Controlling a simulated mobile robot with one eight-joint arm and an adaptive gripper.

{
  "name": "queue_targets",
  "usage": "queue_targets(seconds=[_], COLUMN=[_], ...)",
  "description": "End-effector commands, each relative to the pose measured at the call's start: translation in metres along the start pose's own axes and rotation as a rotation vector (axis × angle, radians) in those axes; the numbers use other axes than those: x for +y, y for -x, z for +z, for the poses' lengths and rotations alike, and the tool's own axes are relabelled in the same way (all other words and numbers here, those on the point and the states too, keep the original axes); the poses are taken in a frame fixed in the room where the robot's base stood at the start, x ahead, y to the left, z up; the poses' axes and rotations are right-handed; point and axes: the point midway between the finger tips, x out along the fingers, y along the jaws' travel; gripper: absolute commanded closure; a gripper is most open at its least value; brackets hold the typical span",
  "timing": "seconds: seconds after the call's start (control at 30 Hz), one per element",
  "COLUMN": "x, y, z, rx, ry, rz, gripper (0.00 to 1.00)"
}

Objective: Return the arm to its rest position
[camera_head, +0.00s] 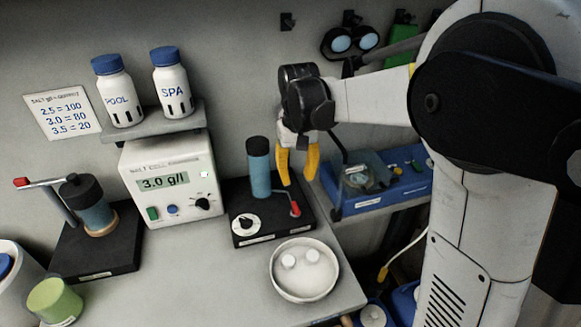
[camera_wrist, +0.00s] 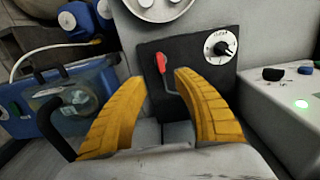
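My gripper (camera_head: 298,164) hangs from my arm above the bench, just right of the blue cylinder (camera_head: 259,167) on its black base. Its two yellow fingers are apart and nothing is between them. In the wrist view my gripper (camera_wrist: 155,85) also shows open and empty, with the red-tipped lever (camera_wrist: 161,62) and the dial (camera_wrist: 221,47) of the black base beyond the fingers. My arm reaches in from the right side of the head view.
A white dish (camera_head: 305,288) with white tablets stands at the bench front. A meter (camera_head: 168,180) reads 3.0 g/l. Bottles marked POOL (camera_head: 118,91) and SPA (camera_head: 172,83) stand on the shelf above it. A blue case (camera_head: 385,188) lies right of my gripper. Goggles (camera_head: 353,41) hang behind.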

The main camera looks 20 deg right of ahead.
Motion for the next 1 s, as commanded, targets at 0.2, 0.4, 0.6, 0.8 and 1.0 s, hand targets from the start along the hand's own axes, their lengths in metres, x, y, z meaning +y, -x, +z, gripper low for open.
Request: queue_targets(seconds=[0.2,0.4,0.6,0.8,1.0], x=[0.0,0.0,0.0,0.0,0.001], y=[0.004,0.029,0.048,0.047,0.034], z=[0.004,0.041,0.098,0.151,0.185], rx=[0.012,0.118,0.283,0.446,0.571], ry=[0.0,0.003,0.007,0.011,0.014], rz=[0.0,-0.001,-0.003,-0.004,-0.005], gripper=[0.64,0.64,0.64,0.64,0.64])
